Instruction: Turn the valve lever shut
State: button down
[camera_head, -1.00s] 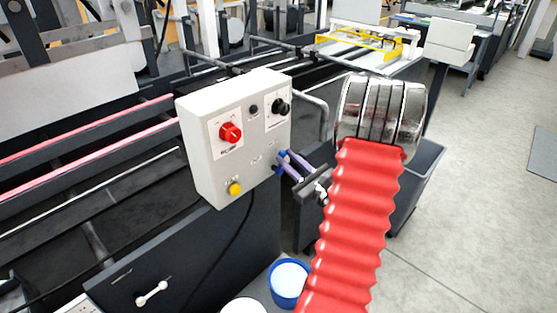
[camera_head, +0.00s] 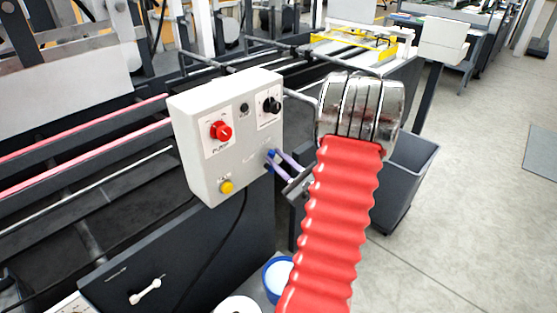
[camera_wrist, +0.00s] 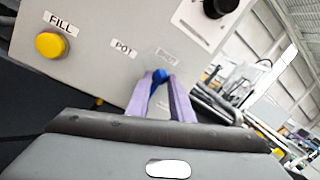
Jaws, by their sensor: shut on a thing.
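The valve lever (camera_wrist: 160,75) shows as a small blue piece low on the right of the pale control box (camera_head: 205,175). My gripper (camera_head: 275,160) has two lilac fingers, and they are shut on the blue lever. In the wrist view my gripper (camera_wrist: 159,82) has one finger on each side of the blue piece, against the box face. The rest of the lever is hidden by the fingers.
A red knob (camera_head: 221,131), a black knob (camera_head: 271,105) and a yellow button (camera_head: 227,187) are on the box. A dark bin (camera_head: 408,180) stands behind my arm. A blue-rimmed bucket (camera_head: 277,278) is below.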

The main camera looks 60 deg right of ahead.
jog(key=c, duration=1.9)
grip_release()
jog(key=shift+f, duration=0.2)
jog(key=o, duration=0.3)
jog(key=shift+r, duration=0.15)
jog(key=shift+o, duration=0.2)
jog(key=v, duration=1.3)
jog(key=shift+s+a, duration=0.15)
jog(key=shift+s, duration=0.25)
